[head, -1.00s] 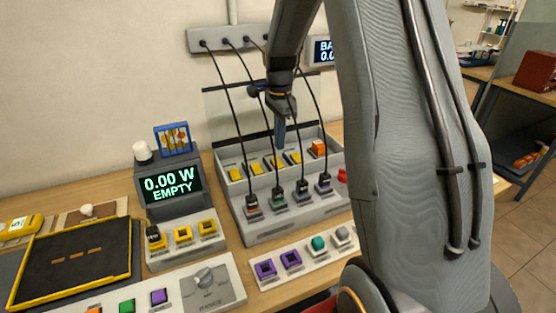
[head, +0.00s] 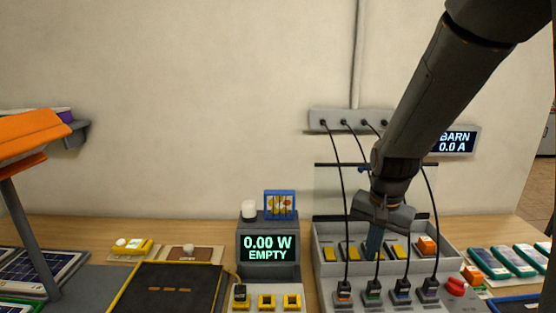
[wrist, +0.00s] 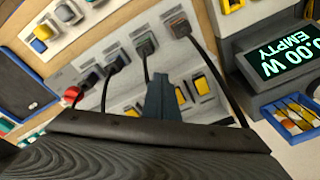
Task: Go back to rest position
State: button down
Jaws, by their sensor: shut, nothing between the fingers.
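My gripper (head: 374,243) is shut and empty. It points down over the grey cable station (head: 335,272), in front of its row of yellow blocks. In the wrist view the shut fingers (wrist: 160,98) show among the black cables and the plugs. Several black cables hang from the grey wall strip (head: 350,118) down to plugs along the station's front, such as the leftmost plug (head: 344,290). I cannot tell whether the fingers touch anything. My arm reaches in from the upper right of the head view.
A display (head: 268,248) reading "0.00 W EMPTY" stands left of the station. A red knob (head: 456,286) sits at the station's right. A dark yellow-edged pad (head: 165,290) and an orange lamp (head: 38,130) are at left. The wall above the bench is bare at centre-left.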

jog(key=s+a+n+t, duration=0.1)
jog(key=s+a+n, duration=0.3)
jog(key=s+n, duration=0.55)
notch_tip(320, 180, down, 8)
jog(key=s+m+g+b, duration=0.1)
jog(key=m+b, duration=0.1)
jog(key=b, duration=0.4)
jog(key=shift+s+r, duration=0.15)
jog(key=shift+r, duration=0.05)
